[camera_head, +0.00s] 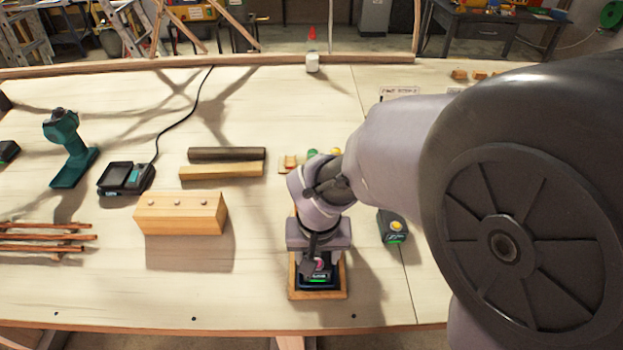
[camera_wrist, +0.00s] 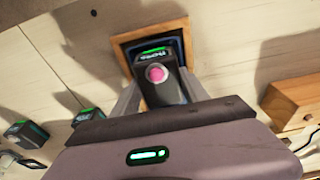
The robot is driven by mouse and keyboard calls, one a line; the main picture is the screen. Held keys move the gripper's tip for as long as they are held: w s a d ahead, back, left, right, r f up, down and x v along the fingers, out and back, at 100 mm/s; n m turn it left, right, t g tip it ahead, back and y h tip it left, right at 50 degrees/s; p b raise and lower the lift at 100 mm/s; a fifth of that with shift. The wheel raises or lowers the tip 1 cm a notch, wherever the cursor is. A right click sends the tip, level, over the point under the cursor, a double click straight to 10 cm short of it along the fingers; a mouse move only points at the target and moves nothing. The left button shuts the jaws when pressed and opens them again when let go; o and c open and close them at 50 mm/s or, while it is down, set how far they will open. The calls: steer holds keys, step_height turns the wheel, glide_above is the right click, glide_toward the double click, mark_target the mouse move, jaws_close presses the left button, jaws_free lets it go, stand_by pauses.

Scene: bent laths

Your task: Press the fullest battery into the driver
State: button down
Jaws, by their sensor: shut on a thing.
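My gripper (camera_head: 318,270) is shut on a dark battery (camera_wrist: 158,78) with a pink round button and a lit green strip. The battery is over or within a square wooden frame with a dark blue inside (camera_head: 333,293); the frame also shows in the wrist view (camera_wrist: 182,25). I cannot tell whether the battery rests on its floor. The teal driver (camera_head: 68,145) stands on the table at the left, apart from my gripper. Another battery (camera_head: 394,228), with a yellow button and green strip, lies to the right of the frame.
A black charger (camera_head: 126,178) with a cable lies right of the driver. A wooden block (camera_head: 180,213), two short bars (camera_head: 222,172) and thin laths (camera_head: 45,238) lie on the left half. A white bottle with a red tip (camera_head: 312,62) stands at the back. My arm hides much of the right.

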mark_target(317, 256)
steer(key=shift+f+b, duration=0.5)
steer(key=shift+c, duration=2.4)
jaws_free()
step_height(317, 256, up, 7)
steer(key=p, duration=0.6)
steer(key=shift+r, duration=0.15)
